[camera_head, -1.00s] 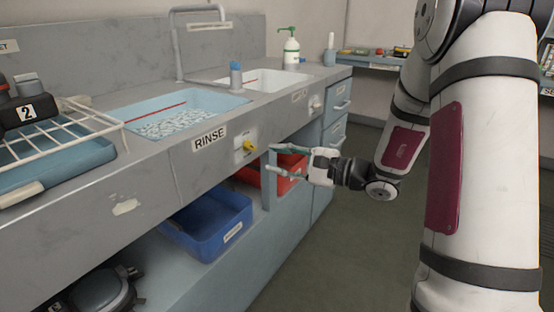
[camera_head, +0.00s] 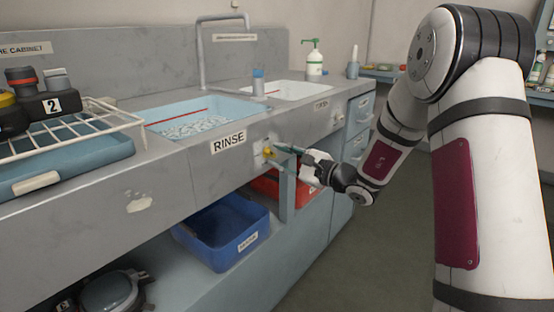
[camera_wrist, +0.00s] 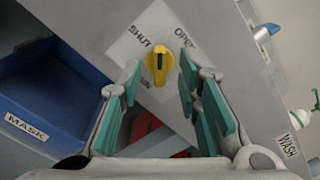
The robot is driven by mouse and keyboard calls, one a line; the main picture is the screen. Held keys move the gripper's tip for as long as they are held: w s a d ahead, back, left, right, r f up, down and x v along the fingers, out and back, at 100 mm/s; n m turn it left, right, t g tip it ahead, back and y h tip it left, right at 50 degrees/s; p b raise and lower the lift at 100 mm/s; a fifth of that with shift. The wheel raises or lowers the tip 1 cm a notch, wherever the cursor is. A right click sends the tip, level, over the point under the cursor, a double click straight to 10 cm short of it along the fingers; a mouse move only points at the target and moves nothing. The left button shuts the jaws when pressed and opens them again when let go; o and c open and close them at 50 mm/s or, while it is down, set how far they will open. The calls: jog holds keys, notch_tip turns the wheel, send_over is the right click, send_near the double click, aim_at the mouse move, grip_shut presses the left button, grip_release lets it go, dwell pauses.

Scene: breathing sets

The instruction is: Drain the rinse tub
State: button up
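The rinse tub (camera_head: 195,104) is a light blue basin set in the grey counter, with pale rippled water and a red line on its wall. Below it, the front panel carries a RINSE label (camera_head: 228,141). To the label's right is a yellow knob (camera_head: 267,152) on a white plate. In the wrist view the knob (camera_wrist: 158,62) has a dark mark, and its plate reads SHUT and OPEN, with a lower word partly hidden. My gripper (camera_head: 280,158) is open at the knob. Its teal-padded fingers (camera_wrist: 159,80) lie either side of the knob's line; contact cannot be told.
A blue MASK bin (camera_head: 225,240) and a red bin (camera_head: 268,187) sit under the counter. A white WASH basin (camera_head: 300,90), tap (camera_head: 202,55) and green-topped bottle (camera_head: 314,65) are beyond. A wire rack (camera_head: 75,130) is at left. Floor at right is clear.

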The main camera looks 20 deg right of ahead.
jog(key=shift+w+a, duration=0.45)
jog(key=shift+w, duration=0.15)
grip_shut()
jog(key=m+p, duration=0.3)
jog(key=m, duration=0.1)
jog(key=shift+m, duration=0.4)
grip_release()
jog(key=shift+d, duration=0.1)
